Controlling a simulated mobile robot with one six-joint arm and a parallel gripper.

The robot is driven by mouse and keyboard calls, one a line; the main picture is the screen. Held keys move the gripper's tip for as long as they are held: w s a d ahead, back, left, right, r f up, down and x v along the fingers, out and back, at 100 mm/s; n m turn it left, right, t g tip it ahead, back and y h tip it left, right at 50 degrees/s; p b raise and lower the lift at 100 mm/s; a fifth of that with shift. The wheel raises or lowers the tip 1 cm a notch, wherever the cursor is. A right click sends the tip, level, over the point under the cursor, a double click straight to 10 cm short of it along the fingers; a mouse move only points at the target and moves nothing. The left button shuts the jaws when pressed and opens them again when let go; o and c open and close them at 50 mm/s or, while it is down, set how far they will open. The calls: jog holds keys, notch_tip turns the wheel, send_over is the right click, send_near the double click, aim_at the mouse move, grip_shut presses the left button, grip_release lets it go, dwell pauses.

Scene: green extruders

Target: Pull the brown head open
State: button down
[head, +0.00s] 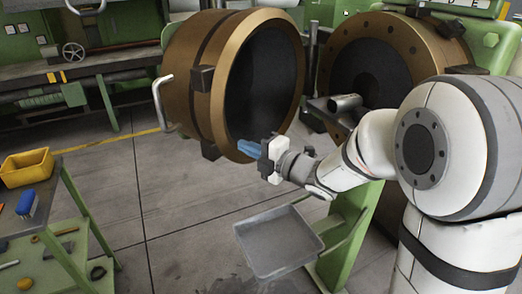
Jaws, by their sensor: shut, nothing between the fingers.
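The brown head (212,80) is a thick round bronze-coloured door with a dark hollow face. It stands swung out to the left of the brown extruder flange (392,50), with a wide gap between them. A pale bar handle (161,103) is on the head's left side. My gripper (246,146) is shut and empty, with blue fingers pointing left. In the picture it overlaps the lower right rim of the head; I cannot tell whether it touches.
A grey tray (268,268) sits low below my gripper, by a green stand (350,228). A green cart (60,232) with a yellow bin (27,166) and tools stands at the left. Open floor (165,210) lies between them. Green machinery lines the back.

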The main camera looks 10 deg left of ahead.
aim_at(219, 135)
jog(key=p+x, duration=0.1)
jog(key=x, duration=0.5)
jog(key=shift+w+a, duration=0.15)
jog(key=shift+a, duration=0.1)
